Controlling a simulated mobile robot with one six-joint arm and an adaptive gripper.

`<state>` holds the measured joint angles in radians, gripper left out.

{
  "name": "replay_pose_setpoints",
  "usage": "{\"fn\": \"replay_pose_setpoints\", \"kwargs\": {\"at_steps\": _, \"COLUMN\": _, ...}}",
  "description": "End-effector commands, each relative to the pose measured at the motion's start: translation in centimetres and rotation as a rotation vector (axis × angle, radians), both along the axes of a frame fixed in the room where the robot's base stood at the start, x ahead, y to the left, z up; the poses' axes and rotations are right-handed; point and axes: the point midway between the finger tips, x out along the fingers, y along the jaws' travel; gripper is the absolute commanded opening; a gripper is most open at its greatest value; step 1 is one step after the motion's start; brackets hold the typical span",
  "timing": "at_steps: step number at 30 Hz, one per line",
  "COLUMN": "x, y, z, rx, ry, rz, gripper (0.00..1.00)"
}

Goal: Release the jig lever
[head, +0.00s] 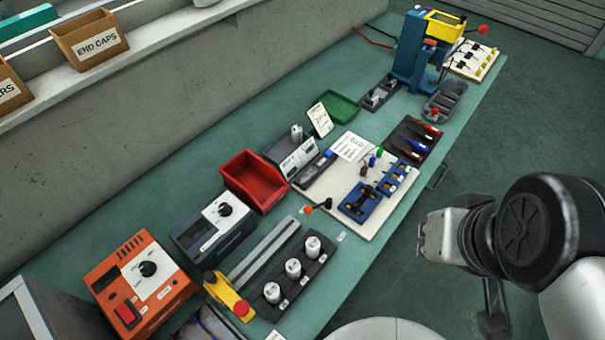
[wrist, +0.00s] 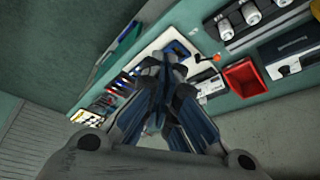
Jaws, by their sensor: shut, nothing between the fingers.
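Two blue jigs sit on a white board (head: 330,190) on the green bench. The nearer blue jig (head: 352,212) has a dark part across its top, and the second blue jig (head: 396,178) is just behind it. I cannot tell for sure which part is the lever. A small piece with an orange end (head: 307,209) and a black end lies by the board's left corner; its orange end also shows in the wrist view (wrist: 216,57). My gripper (wrist: 172,68) is shut and empty, and it hides part of the board. In the head view, my arm is right of the bench, away from the jigs.
A red bin (head: 252,185) stands left of the board, with a dark rack of white cylinders (head: 293,268) nearer. An orange box (head: 145,285) stands at the near left. Screwdrivers (head: 415,140) and a blue press (head: 408,55) are farther back. The floor right of the bench is clear.

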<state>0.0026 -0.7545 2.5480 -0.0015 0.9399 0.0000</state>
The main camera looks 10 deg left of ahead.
Motion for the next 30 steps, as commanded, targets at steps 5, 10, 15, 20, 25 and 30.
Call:
{"fn": "replay_pose_setpoints", "kwargs": {"at_steps": 5, "x": 0.0, "y": 0.0, "z": 0.0, "rx": 0.0, "ry": 0.0, "rz": 0.0, "gripper": 0.0}}
{"fn": "replay_pose_setpoints", "kwargs": {"at_steps": 10, "x": 0.2, "y": 0.1, "z": 0.2, "rx": -0.001, "ry": 0.005, "rz": 0.008, "gripper": 0.0}}
{"fn": "replay_pose_setpoints", "kwargs": {"at_steps": 15, "x": 2.4, "y": 1.0, "z": 1.6, "rx": -0.018, "ry": 0.05, "rz": 0.078, "gripper": 0.0}}
{"fn": "replay_pose_setpoints", "kwargs": {"at_steps": 20, "x": 6.7, "y": 3.2, "z": 3.3, "rx": -0.054, "ry": 0.125, "rz": 0.209, "gripper": 0.0}}
{"fn": "replay_pose_setpoints", "kwargs": {"at_steps": 25, "x": 11.6, "y": 6.5, "z": 3.8, "rx": -0.099, "ry": 0.207, "rz": 0.36, "gripper": 0.0}}
{"fn": "replay_pose_setpoints", "kwargs": {"at_steps": 30, "x": 16.1, "y": 10.8, "z": 2.6, "rx": -0.146, "ry": 0.287, "rz": 0.51, "gripper": 0.0}}
